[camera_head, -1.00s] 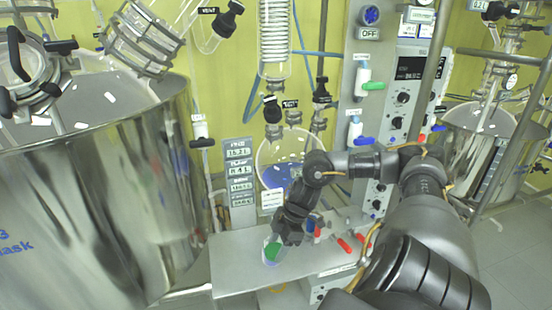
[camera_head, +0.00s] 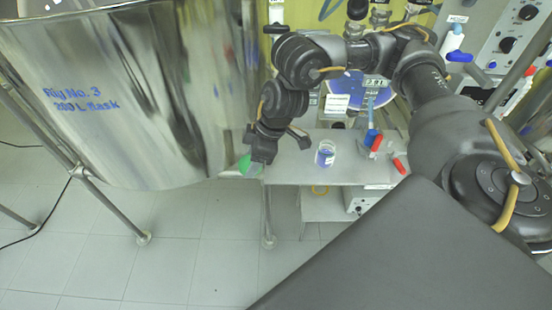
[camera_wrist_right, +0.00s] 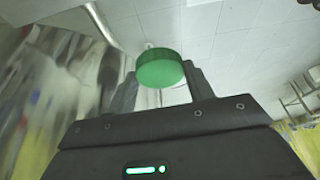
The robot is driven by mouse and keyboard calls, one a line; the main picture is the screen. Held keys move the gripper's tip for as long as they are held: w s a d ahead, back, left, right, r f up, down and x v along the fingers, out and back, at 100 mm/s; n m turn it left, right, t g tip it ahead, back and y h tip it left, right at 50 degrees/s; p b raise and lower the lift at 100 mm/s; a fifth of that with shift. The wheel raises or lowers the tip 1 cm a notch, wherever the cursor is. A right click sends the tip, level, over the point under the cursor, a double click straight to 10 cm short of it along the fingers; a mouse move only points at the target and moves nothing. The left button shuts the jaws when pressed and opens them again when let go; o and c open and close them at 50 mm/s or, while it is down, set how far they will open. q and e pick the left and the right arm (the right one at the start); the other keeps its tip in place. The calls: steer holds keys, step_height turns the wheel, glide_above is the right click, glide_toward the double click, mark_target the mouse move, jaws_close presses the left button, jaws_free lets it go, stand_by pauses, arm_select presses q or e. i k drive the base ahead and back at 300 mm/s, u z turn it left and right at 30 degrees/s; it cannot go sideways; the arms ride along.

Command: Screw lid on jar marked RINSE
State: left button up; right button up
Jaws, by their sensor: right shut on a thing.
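My right gripper (camera_head: 248,160) points down at the left end of the steel bench, its fingers shut on a green lid (camera_head: 243,164). In the right wrist view the lid (camera_wrist_right: 160,70) sits level between the two fingertips, with tiled floor behind it. A pale green patch beside the lid in the head view is too small to make out. A small clear jar (camera_head: 325,154) with blue contents stands upright and apart on the bench, right of the gripper; its marking is not readable. My left gripper is not in view.
A large steel vessel (camera_head: 110,100) fills the left, close to the gripper. On the bench (camera_head: 300,172), a blue object (camera_head: 371,136) and red-handled items (camera_head: 399,166) stand right of the jar. A labelled round flask (camera_head: 374,95) is behind. Bare bench lies around the jar's front.

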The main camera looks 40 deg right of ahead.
mark_target(325, 154)
steer(key=u, duration=1.35)
steer(key=k, duration=1.3)
steer(key=z, duration=2)
steer(key=i, duration=0.5)
